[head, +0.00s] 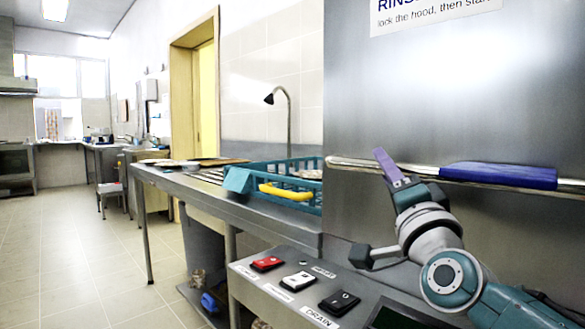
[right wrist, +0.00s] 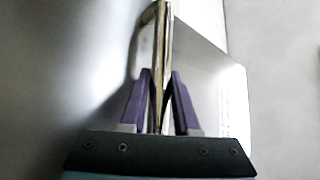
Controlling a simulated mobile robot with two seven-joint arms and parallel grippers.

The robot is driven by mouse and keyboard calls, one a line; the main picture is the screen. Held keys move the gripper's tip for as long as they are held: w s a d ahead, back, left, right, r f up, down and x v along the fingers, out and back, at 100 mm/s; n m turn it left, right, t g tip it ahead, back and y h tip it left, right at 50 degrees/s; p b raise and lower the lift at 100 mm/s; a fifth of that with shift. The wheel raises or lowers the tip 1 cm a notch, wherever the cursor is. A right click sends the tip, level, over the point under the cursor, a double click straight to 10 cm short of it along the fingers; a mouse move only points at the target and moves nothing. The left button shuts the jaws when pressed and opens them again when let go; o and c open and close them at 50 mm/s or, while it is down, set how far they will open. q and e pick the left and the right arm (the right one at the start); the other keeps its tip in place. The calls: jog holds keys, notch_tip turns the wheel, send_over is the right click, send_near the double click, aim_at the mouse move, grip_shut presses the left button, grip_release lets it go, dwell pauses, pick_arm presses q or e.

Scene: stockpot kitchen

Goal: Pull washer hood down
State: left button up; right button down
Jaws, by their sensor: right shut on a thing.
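The washer hood (head: 400,100) is a brushed-steel panel filling the right of the head view. A long bar handle (head: 350,162) with a blue grip sleeve (head: 500,176) runs across its front. My right gripper (head: 392,172) is at the bar, left of the blue sleeve. In the right wrist view the bar (right wrist: 162,60) passes between the two purple fingers of the right gripper (right wrist: 162,85), which are shut on it. The hood's steel face reaches down to near the control box; my right arm hides part of its lower area. My left gripper is not in view.
A control box (head: 250,275) with red, white and black switches sits below the hood, close to my right arm. A steel counter (head: 240,210) on the left carries a blue rack (head: 300,170) with a yellow handle. Open tiled floor (head: 60,250) lies farther left.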

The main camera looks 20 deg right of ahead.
jog(key=c, duration=1)
grip_release()
jog(key=shift+f, duration=0.4)
jog(key=o, duration=0.3)
jog(key=shift+r, duration=0.15)
jog(key=shift+o, duration=0.2)
jog(key=v, duration=1)
jog(key=shift+p, duration=0.4)
